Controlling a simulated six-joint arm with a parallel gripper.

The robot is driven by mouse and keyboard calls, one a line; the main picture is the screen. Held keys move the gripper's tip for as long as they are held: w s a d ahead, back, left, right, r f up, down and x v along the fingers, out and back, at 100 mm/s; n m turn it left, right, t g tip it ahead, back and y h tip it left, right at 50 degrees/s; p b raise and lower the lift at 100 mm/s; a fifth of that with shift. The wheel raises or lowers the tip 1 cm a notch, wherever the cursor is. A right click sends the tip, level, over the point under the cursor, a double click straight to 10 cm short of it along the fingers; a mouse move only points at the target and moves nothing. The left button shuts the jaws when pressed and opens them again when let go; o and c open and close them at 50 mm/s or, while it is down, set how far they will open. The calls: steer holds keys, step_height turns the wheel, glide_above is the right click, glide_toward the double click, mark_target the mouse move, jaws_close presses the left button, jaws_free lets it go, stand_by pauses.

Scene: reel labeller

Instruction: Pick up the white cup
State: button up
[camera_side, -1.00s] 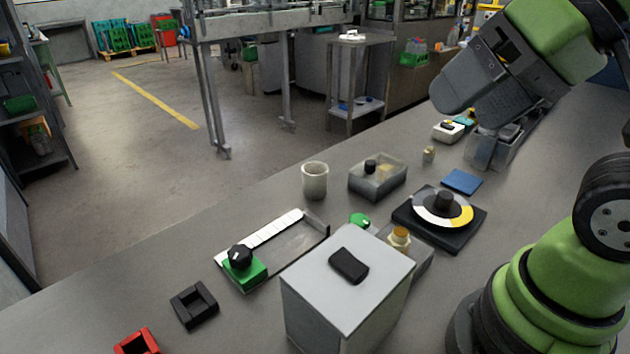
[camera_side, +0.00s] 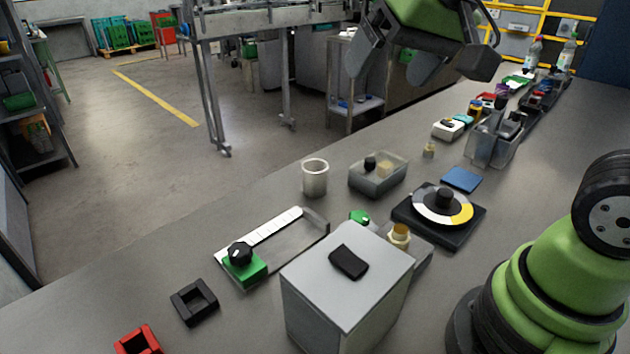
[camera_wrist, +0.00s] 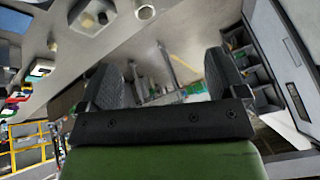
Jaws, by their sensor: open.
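The clear box (camera_side: 378,176) is close right of the cup. Bench left of the cup is clear.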

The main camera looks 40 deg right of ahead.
steer(key=w+d+f, duration=0.2)
steer(key=w+f, duration=0.2)
steer(key=w, duration=0.3)
steer(key=g+h, duration=0.2)
glide_toward(315, 166)
steer(key=shift+s+a+f, duration=0.1)
steer(key=shift+a+f, duration=0.7)
steer(key=shift+f, duration=0.25)
steer(key=shift+x, duration=3.05)
steer(key=shift+s+d, duration=0.1)
steer(key=shift+d, duration=0.1)
steer(key=shift+c, duration=0.2)
steer(key=c, duration=0.9)
